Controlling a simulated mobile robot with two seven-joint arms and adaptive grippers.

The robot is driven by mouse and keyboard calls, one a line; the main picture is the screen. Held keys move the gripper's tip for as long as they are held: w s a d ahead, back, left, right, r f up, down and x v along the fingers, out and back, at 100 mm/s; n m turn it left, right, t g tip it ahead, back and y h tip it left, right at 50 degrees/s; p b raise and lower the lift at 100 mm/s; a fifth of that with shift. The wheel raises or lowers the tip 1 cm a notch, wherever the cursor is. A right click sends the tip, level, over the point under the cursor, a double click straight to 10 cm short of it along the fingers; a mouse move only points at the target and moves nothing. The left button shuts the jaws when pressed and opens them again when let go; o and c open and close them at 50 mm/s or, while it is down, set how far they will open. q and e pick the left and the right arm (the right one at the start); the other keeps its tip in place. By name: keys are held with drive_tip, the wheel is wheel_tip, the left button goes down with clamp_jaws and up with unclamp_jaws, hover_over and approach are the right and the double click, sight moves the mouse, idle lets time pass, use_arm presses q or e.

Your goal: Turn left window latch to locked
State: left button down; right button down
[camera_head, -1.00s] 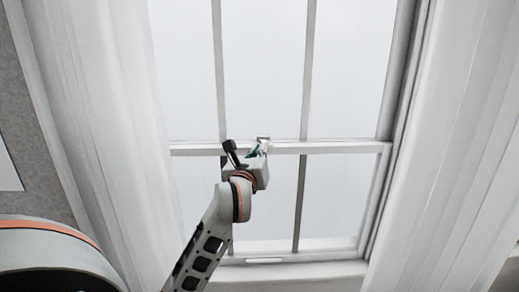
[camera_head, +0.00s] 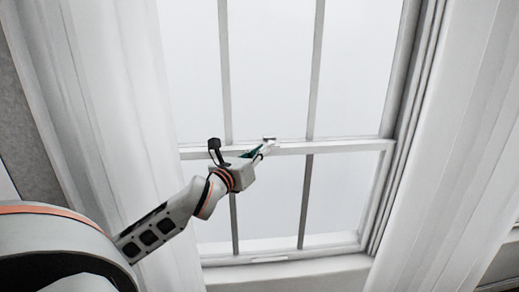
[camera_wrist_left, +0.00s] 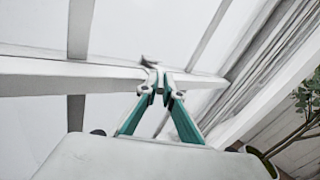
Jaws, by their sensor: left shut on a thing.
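The window latch (camera_head: 269,139) is a small light piece on the middle rail (camera_head: 340,146) of the window. My left gripper (camera_head: 262,152) reaches up to the rail from the lower left. In the left wrist view, the teal fingers of my left gripper (camera_wrist_left: 160,88) are closed together on the latch (camera_wrist_left: 151,64) at the rail's front edge. The fingertips partly hide the latch, so its exact angle cannot be told. My right gripper is not in view.
White curtains hang at the left (camera_head: 115,90) and right (camera_head: 450,150) of the window. The window sill (camera_head: 290,272) lies below. In the left wrist view, a leafy plant (camera_wrist_left: 305,100) shows at the right. The space before the glass is clear.

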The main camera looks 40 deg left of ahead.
use_arm(q)
drive_tip(key=shift+a+h, duration=0.1)
drive_tip(key=shift+h, duration=0.2)
drive_tip(key=c, duration=2.2)
unclamp_jaws()
drive_tip(key=shift+f, duration=0.1)
drive_tip(key=shift+s+d, duration=0.2)
drive_tip(key=shift+s, duration=1.1)
drive_tip(key=shift+s+d, duration=0.2)
drive_tip(key=shift+s, duration=1.15)
drive_tip(key=shift+s+d, duration=0.2)
drive_tip(key=shift+s, duration=1.1)
